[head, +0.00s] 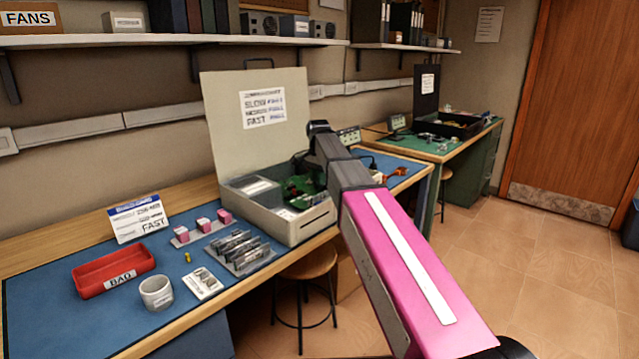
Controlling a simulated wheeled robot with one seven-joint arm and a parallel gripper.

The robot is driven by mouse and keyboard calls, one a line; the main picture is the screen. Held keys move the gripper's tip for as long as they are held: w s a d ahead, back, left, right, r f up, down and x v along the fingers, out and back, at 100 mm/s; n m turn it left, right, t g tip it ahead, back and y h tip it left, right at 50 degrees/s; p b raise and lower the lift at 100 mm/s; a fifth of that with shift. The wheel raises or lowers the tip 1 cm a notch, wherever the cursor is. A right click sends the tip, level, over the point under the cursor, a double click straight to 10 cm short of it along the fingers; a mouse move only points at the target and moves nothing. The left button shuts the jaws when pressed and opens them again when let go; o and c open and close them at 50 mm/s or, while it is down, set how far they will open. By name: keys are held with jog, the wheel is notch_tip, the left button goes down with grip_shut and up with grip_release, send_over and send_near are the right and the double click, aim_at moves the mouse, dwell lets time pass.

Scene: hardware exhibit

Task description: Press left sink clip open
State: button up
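An open beige case (310,227) stands on the blue-matted bench, its lid (225,115) raised with a printed label (263,107) on it. Inside is a green circuit board (302,186), partly hidden by my arm. The left sink clip cannot be made out at this size. My pink and dark arm reaches from the lower right up to the case's right side. My gripper does not show; the arm's far end bends away at a dark joint and hides what is behind it.
Left of the case are a rack of cards (240,250), small pink-topped blocks (203,224), a white cup (156,292), a red tray (113,270) and a sign card (139,218). A stool (305,268) stands below.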

jog(key=c, duration=0.4)
jog(key=shift+s+a+f, duration=0.6)
jog(key=shift+s+a, duration=0.05)
jog(key=shift+s, duration=0.05)
dwell(2.0)
jog(key=o, duration=0.4)
jog(key=shift+c, duration=0.2)
jog(key=shift+r, duration=0.1)
notch_tip(320, 180, up, 7)
dwell(1.3)
